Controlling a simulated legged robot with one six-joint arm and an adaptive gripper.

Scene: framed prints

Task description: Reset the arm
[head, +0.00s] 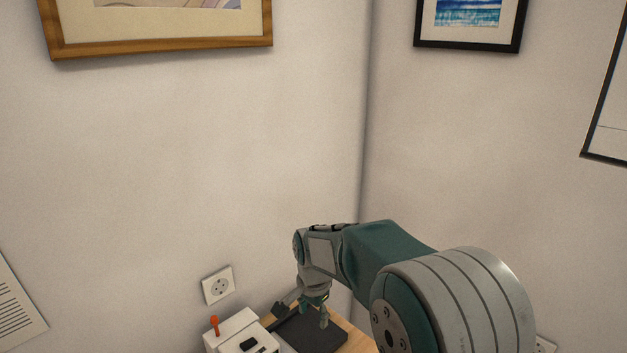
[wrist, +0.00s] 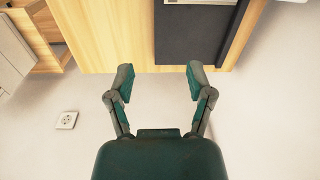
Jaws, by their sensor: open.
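My arm reaches forward in the lower right of the head view, bent so that the hand points down toward the corner of the room. My gripper (head: 302,312) hangs over or close to a wooden surface with a dark flat object (head: 312,333) on it. In the wrist view my gripper (wrist: 158,82) is open, its two fingers spread apart with nothing between them. The dark flat object (wrist: 187,45) and the wooden surface (wrist: 115,35) lie beyond the fingertips. I cannot tell the exact gap to the surface.
A white box-like item (head: 232,332) with an orange knob (head: 214,325) stands left of the gripper. A wall socket (head: 218,285) is above it. Framed prints hang on both walls, one wood-framed (head: 160,44), one black-framed (head: 468,46). The wall between them is clear.

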